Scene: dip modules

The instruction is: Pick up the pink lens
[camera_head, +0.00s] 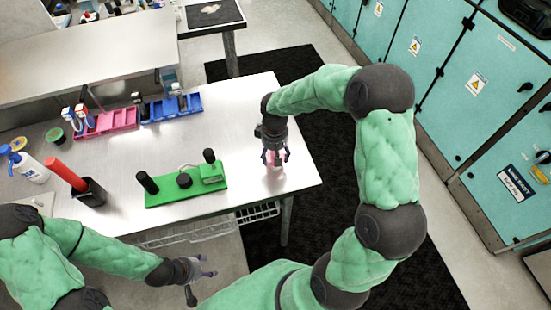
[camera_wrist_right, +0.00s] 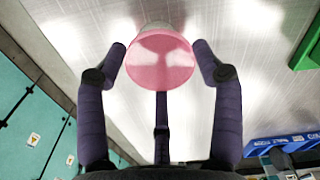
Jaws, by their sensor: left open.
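The pink lens (camera_wrist_right: 160,62) shows in the right wrist view as a round pink piece with a pale, narrower part behind it. In the head view, the pink lens (camera_head: 275,160) is at the right end of the steel table, under my right gripper (camera_head: 273,157). In the wrist view, the fingers of my right gripper (camera_wrist_right: 160,58) are around the lens, one on each side and one below. The side fingertips are very near its edge; I cannot tell whether they touch. My left gripper (camera_head: 208,268) is open and empty in front of the table.
A green base (camera_head: 186,195) with black posts stands left of my right gripper. Pink (camera_head: 108,123) and blue (camera_head: 172,108) trays lie farther back. A red-topped black holder (camera_head: 90,192) and a white bottle (camera_head: 30,168) stand at left. The tabletop around the lens is clear.

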